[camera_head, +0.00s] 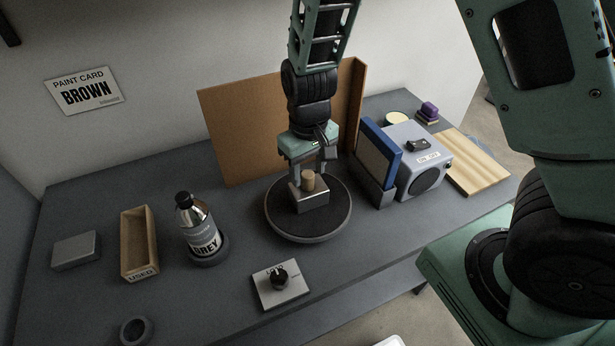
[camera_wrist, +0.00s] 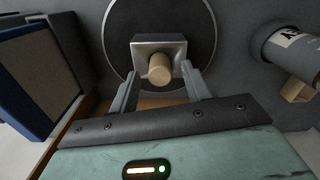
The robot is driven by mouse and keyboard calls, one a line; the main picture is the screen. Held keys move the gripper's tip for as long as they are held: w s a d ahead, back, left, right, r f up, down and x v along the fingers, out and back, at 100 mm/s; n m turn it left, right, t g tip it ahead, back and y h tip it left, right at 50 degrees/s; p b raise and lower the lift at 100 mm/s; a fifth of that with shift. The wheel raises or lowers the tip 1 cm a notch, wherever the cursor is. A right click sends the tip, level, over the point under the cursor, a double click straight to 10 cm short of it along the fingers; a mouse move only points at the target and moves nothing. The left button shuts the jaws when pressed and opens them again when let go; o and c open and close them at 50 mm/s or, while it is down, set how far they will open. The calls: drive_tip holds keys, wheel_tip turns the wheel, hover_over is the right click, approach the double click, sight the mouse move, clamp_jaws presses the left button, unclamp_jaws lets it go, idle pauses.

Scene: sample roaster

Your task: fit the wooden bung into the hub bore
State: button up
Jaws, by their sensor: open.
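The wooden bung (camera_head: 308,181) is a short pale cylinder standing at the top of a metal hub block (camera_head: 312,200) on the round dark turntable (camera_head: 283,226). In the wrist view the bung (camera_wrist: 160,68) projects from the face of the hub block (camera_wrist: 147,46). The bore is hidden behind the bung, so I cannot tell how deep it sits. My gripper (camera_head: 305,168) is above the block. In the wrist view my gripper (camera_wrist: 159,76) is open, with its fingers apart on either side of the bung and gaps between them and it.
A brown board (camera_head: 235,130) stands behind the turntable. A blue-framed panel (camera_head: 378,160) and grey box (camera_head: 425,165) stand close on the right. A bottle marked GREY (camera_head: 203,238), a USED tray (camera_head: 140,245) and a knob plate (camera_head: 280,286) are left and in front.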

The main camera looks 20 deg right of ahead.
wheel_tip(320, 180, up, 8)
drive_tip(key=shift+w+f, duration=0.1)
drive_tip(key=shift+w, duration=0.05)
drive_tip(key=s+a+r+n, duration=0.2)
drive_tip(key=s+a+r, duration=0.1)
drive_tip(key=s, duration=0.7)
drive_tip(key=s+a+r+n, duration=0.3)
drive_tip(key=s+r, duration=0.1)
drive_tip(key=s, duration=0.6)
drive_tip(key=shift+n+y, duration=0.3)
drive_tip(key=shift+s+a, duration=0.1)
drive_tip(key=shift+f+b, duration=0.8)
drive_tip(key=shift+f, duration=0.1)
drive_tip(key=shift+o, duration=0.3)
